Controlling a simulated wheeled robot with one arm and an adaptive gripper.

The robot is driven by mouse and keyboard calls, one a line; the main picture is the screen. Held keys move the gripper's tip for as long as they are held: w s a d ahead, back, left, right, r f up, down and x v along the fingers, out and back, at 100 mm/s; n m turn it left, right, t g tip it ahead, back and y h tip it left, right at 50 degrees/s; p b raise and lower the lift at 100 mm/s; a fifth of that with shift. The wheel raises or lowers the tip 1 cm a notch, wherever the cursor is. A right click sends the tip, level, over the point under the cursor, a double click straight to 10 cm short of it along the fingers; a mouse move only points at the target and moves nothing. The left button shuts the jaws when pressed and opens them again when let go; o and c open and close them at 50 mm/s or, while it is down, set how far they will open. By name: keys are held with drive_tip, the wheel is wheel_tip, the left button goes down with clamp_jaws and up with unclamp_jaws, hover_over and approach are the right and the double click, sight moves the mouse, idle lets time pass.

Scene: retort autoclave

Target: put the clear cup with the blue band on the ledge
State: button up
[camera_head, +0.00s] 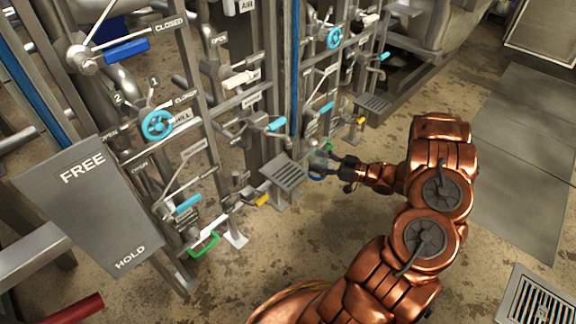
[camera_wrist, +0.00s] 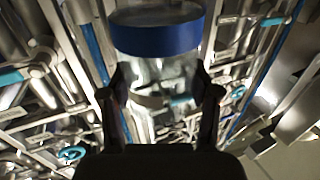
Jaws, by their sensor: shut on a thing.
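My gripper (camera_head: 333,168) is shut on the clear cup; its two dark fingers (camera_wrist: 160,95) press the cup from both sides in the wrist view. The clear cup (camera_wrist: 158,72) is see-through with a wide blue band (camera_wrist: 157,40) around one end. In the head view the cup (camera_head: 318,164) is small and partly unclear at the fingertips. A grey slotted ledge (camera_head: 284,174) juts from the pipe frame just left of the cup. The cup looks apart from it, but the height between them is hard to tell. Nothing stands on this ledge.
A second slotted ledge (camera_head: 372,102) sits farther back. The pipe frame carries blue handwheels (camera_head: 157,124) and several coloured lever handles (camera_head: 187,204) close to the ledge. A grey FREE/HOLD panel (camera_head: 90,200) stands at the left. The floor (camera_head: 330,225) below my arm is open.

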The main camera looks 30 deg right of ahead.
drive_tip(key=b+x, duration=0.1)
drive_tip(key=x, duration=0.2)
drive_tip(key=f+x, duration=0.1)
drive_tip(key=x, duration=0.3)
drive_tip(key=b+x, duration=0.1)
drive_tip(key=x, duration=0.2)
drive_tip(key=shift+w+f+b, duration=0.3)
drive_tip(key=shift+w+f, duration=0.05)
drive_tip(key=shift+w, duration=0.05)
drive_tip(key=shift+f+b, duration=0.65)
drive_tip(key=shift+f, duration=0.75)
drive_tip(key=shift+f, duration=0.15)
drive_tip(key=o, duration=1.1)
